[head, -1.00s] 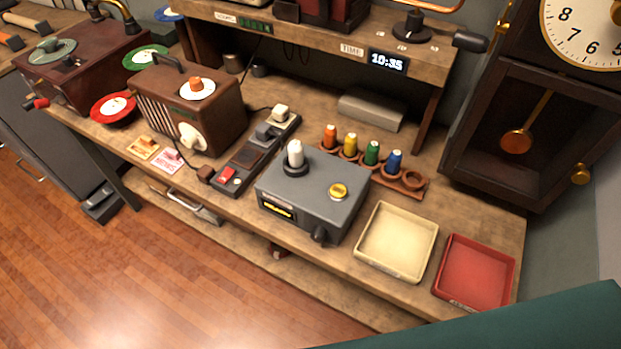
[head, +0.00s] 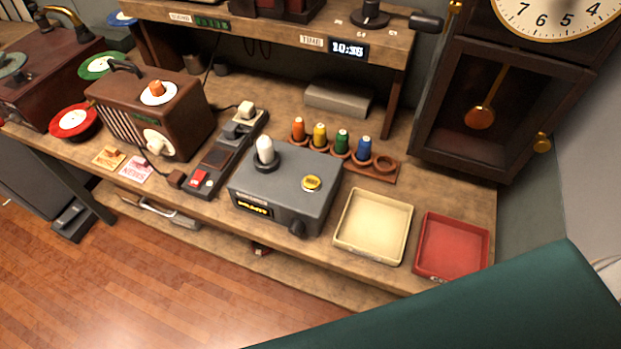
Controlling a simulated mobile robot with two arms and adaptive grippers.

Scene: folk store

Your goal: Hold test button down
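A grey tester box (head: 285,190) stands on the wooden workbench. A round yellow button (head: 311,183) sits on its top right, with small lettering too blurred to read. A white bulb-like piece (head: 265,150) stands upright in a dark socket at the top left of the box. A small yellow-lit display (head: 253,208) and a dark knob (head: 297,228) are on its front. Nothing touches the button. Neither of my grippers shows in the head view.
A cream tray (head: 372,228) and a red tray (head: 452,247) lie right of the box. Colored spools (head: 342,143) stand in a rack behind it. A power strip (head: 225,155) and brown radio (head: 155,110) are left. A green surface (head: 480,310) fills the lower right.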

